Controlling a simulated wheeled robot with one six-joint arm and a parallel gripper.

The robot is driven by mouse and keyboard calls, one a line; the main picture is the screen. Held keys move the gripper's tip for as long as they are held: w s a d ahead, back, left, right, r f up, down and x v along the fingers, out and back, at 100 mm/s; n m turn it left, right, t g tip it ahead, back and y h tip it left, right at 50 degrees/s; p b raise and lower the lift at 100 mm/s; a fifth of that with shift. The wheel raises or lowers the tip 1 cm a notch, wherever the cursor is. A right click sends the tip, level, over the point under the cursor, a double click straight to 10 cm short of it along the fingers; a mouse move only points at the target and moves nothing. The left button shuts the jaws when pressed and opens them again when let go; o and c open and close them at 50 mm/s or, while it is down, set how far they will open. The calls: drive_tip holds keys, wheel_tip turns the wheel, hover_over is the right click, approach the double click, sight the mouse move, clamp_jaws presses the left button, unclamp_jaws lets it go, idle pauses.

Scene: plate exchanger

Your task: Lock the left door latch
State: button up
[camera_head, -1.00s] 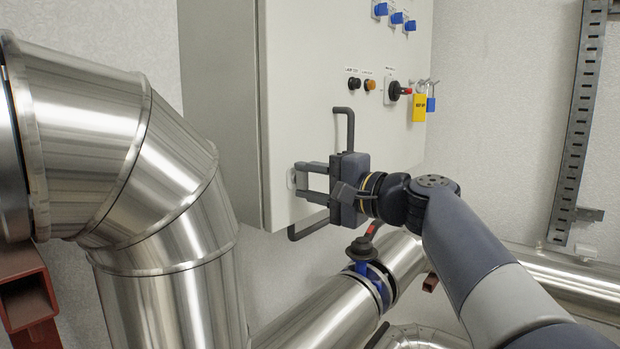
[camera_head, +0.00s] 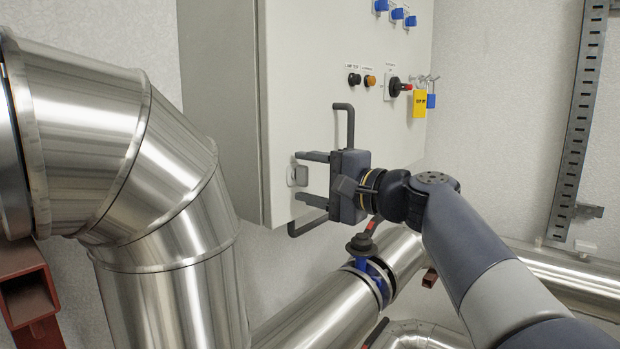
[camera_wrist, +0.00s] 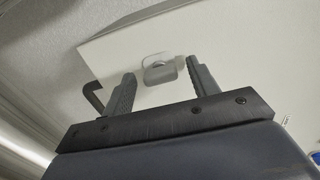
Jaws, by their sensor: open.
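The door latch (camera_head: 298,175) is a small light grey fitting low on the left edge of the pale cabinet door (camera_head: 305,90). My gripper (camera_head: 311,177) is open, with one finger above the latch and one below it in the head view. In the wrist view the latch (camera_wrist: 158,70) shows as a rounded grey piece between and beyond the fingertips of my gripper (camera_wrist: 162,72). The fingers look apart from it, and nothing is held. Whether the fingertips touch the door is hard to tell.
A large shiny insulated pipe (camera_head: 165,190) fills the left. A smaller pipe with a blue valve (camera_head: 372,270) runs below.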

drive_tip(key=b+v, duration=0.2)
drive_tip(key=v, duration=0.9)
drive_tip(key=shift+a, duration=0.1)
drive_tip(key=p+x, duration=0.2)
drive_tip(key=x, duration=0.9)
idle(0.4)
